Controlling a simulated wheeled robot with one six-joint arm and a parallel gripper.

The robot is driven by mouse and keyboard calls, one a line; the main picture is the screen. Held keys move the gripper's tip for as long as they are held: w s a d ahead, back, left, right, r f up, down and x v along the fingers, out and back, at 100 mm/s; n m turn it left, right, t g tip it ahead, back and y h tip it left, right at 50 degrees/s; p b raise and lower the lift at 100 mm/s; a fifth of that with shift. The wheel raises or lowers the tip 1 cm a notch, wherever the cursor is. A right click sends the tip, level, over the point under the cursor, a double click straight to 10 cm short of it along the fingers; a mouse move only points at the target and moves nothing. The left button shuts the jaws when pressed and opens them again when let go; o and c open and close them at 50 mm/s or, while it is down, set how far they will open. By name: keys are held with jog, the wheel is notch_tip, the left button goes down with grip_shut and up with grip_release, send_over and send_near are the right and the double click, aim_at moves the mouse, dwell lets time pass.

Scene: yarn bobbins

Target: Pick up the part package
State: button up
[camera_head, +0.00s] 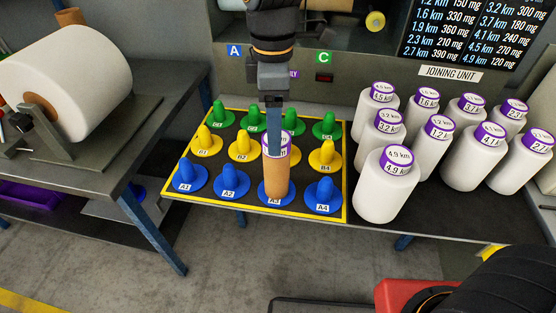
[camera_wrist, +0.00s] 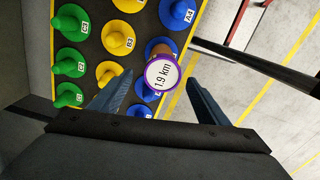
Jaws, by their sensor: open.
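A brown tube (camera_head: 277,181) with a purple-and-white top stands upright on the blue peg marked A3 (camera_head: 263,195). In the wrist view its round purple-rimmed label (camera_wrist: 160,75) reads 1.9 km. My gripper (camera_head: 274,150) points down over the tube, and its fingers overlap the tube's top in the head view. In the wrist view the fingers (camera_wrist: 160,85) are spread apart, with the label between and slightly beyond their tips. No contact is visible. I cannot tell which thing is the part package; this tube is the one under my gripper.
The yellow-edged peg board (camera_head: 346,190) holds blue, yellow and green pegs around the tube. Several white bobbins (camera_head: 387,190) with purple labels stand close on the right. A large white roll (camera_head: 75,75) sits on the left bench. The joining unit (camera_head: 450,73) rises behind.

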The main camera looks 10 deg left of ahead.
jog(key=shift+s+d+f+p, duration=0.15)
jog(key=shift+f+p, duration=0.35)
jog(key=shift+f, duration=1.3)
jog(key=shift+d+f+p, duration=0.1)
jog(key=shift+f+p, duration=0.35)
jog(key=shift+f, duration=1.3)
jog(key=shift+c, duration=0.6)
jog(key=c, duration=1.4)
jog(key=shift+r+b, duration=0.9)
jog(key=shift+r, duration=4.15)
jog(key=shift+c, duration=0.2)
